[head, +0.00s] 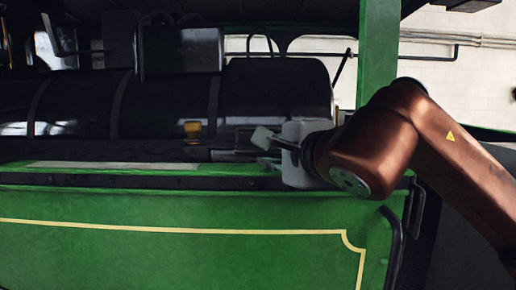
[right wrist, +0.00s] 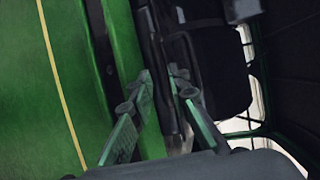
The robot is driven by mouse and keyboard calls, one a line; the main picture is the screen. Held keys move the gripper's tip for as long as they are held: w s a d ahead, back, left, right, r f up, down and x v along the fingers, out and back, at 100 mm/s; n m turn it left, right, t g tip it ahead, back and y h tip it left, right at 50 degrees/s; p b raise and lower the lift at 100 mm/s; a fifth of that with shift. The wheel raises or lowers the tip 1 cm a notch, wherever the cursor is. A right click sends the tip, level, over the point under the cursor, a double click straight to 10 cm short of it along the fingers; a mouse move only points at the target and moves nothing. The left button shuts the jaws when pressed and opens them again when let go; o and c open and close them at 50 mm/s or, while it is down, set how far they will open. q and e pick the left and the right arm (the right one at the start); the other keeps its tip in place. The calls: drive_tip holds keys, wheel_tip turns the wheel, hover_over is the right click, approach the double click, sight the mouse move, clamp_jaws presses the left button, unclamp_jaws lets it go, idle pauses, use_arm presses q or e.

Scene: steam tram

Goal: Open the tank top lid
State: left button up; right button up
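The green tank (head: 180,235) fills the lower part of the head view, with a yellow line along its side and a dark rail along its upper edge. My right gripper (head: 266,140) is at the tank's top edge, near the right end, pointing left. In the right wrist view its two fingers (right wrist: 161,76) stand apart. A narrow dark bar (right wrist: 169,90) runs in the gap between them; I cannot tell whether they touch it. I cannot clearly make out the lid, as the area by the gripper is dark and partly covered. My left gripper is not in view.
A black boiler (head: 265,88) lies behind the tank top, with a dark box (head: 182,50) above it. A small brass fitting (head: 193,129) is left of my right gripper. A green post (head: 377,45) rises behind my right arm. A dark curved handrail (head: 396,245) is at the lower right.

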sight(260, 152)
drive_tip(key=p+x, duration=0.1)
drive_tip(key=x, duration=0.3)
drive_tip(key=shift+w+a+f, duration=0.1)
drive_tip(key=shift+w+a, duration=0.1)
drive_tip(key=shift+w, duration=0.35)
drive_tip(key=c, duration=0.4)
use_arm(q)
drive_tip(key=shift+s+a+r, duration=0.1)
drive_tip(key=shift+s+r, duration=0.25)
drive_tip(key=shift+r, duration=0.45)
use_arm(e)
clamp_jaws()
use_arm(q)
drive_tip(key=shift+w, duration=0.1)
use_arm(e)
drive_tip(key=shift+f, duration=0.1)
